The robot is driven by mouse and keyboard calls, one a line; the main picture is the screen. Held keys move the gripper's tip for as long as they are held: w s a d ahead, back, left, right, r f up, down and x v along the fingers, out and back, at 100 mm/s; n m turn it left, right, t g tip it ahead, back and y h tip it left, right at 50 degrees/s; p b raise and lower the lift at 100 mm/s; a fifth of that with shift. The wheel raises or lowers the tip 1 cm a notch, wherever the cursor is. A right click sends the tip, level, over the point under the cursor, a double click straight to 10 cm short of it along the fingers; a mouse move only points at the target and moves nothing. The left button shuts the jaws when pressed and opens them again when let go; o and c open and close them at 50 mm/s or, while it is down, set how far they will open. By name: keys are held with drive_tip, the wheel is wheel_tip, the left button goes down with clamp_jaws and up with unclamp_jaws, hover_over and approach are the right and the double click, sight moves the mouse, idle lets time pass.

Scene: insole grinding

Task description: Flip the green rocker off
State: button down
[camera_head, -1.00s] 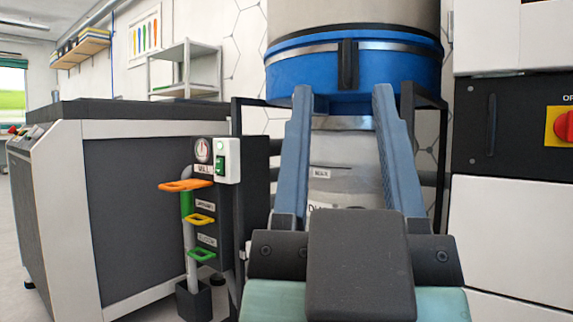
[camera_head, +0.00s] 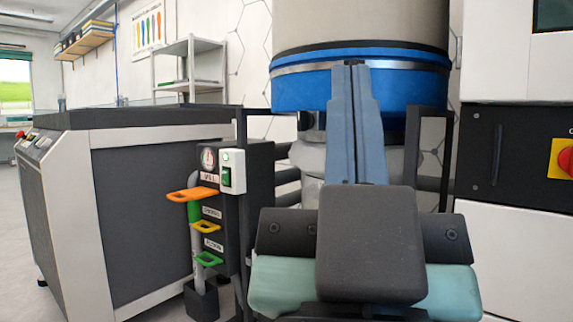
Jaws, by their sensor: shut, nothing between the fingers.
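The green rocker (camera_head: 226,177) sits in a white switch box (camera_head: 232,158) on the dark panel left of centre. A small green light shows above it on the box. My gripper (camera_head: 350,66) is in the centre right, its two blue-grey fingers shut together with nothing between them. The fingers point up in front of the blue-banded drum, well to the right of the rocker and apart from it. Nothing hides the rocker. Its exact tilt is too small to tell.
Orange (camera_head: 193,194), yellow (camera_head: 207,227) and green (camera_head: 208,259) handles stick out just below and left of the switch box. A round gauge (camera_head: 209,158) is beside it. The blue-banded drum (camera_head: 300,88) stands behind my gripper. A grey cabinet (camera_head: 140,200) is at left.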

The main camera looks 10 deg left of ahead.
wheel_tip(320, 180, up, 24)
drive_tip(key=p, duration=2.1)
drive_tip(key=shift+f, duration=0.15)
drive_tip(key=shift+w, duration=0.1)
